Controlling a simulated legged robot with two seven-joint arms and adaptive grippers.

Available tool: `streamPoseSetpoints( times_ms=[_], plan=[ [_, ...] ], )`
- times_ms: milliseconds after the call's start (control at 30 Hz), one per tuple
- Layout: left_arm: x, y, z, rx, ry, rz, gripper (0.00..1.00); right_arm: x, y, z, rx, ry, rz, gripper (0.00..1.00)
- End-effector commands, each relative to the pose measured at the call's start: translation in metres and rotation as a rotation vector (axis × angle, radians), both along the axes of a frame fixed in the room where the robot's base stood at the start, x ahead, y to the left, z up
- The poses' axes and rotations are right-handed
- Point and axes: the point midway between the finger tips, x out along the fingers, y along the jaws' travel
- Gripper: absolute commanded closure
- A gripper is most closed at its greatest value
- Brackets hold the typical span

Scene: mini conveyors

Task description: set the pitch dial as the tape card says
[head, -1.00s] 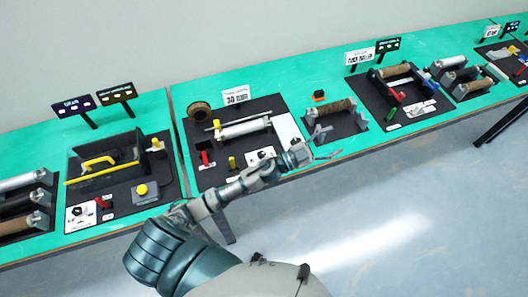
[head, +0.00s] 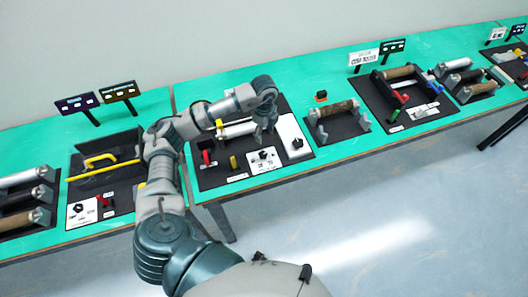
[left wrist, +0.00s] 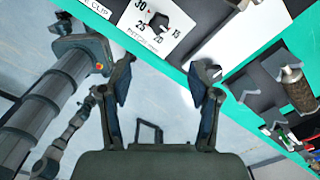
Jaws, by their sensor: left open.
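The pitch dial is a black knob (head: 263,155) on a white plate at the front of the middle station. The left wrist view shows the knob (left wrist: 158,22) closer, with the numbers 30, 25, 20 and 15 around it. I cannot tell surely which number it points at. My left gripper (head: 265,136) hangs over the station, just above and behind the dial, fingers down. In the left wrist view its two fingers (left wrist: 165,75) are spread with nothing between them. The tape card is hidden behind my left arm in the head view. My right gripper is not in view.
A white block with a black knob (head: 297,144) stands right of the dial. A red lever (head: 207,157) and a yellow peg (head: 233,162) are left of it. A roller stand (head: 337,122) sits further right. The green table's front edge (head: 262,182) is close to the dial.

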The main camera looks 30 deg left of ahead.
Motion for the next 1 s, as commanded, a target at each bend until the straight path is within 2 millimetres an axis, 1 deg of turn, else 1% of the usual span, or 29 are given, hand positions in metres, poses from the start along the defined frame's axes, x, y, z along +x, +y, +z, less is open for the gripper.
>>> streamPoseSetpoints(
  times_ms=[33, 100, 267, 400, 500, 600, 700, 833, 1000],
  plan=[
    [-0.001, 0.002, -0.012, 0.000, 0.006, 0.001, 0.38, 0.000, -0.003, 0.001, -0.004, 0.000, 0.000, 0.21],
    [-0.002, 0.003, -0.030, -0.003, 0.006, 0.001, 0.38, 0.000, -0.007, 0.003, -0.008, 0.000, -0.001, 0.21],
    [-0.001, 0.004, -0.069, -0.004, 0.006, 0.000, 0.38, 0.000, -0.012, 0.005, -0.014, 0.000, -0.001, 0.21],
    [-0.001, 0.003, -0.100, -0.004, 0.004, 0.000, 0.38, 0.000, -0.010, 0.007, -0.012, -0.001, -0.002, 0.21],
    [-0.001, 0.002, -0.118, -0.005, 0.003, -0.002, 0.38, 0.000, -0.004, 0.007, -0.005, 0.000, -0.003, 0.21],
    [-0.001, 0.002, -0.131, -0.004, 0.001, -0.002, 0.38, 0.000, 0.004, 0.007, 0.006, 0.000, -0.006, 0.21],
    [0.000, 0.000, -0.139, -0.003, 0.001, -0.002, 0.38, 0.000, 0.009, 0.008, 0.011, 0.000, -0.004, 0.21],
    [0.000, 0.000, -0.143, -0.003, 0.000, -0.002, 0.38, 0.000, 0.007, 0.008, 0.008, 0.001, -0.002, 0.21],
    [0.000, 0.002, -0.143, -0.005, 0.000, -0.002, 0.38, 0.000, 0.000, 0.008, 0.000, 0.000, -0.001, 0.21]
  ],
)
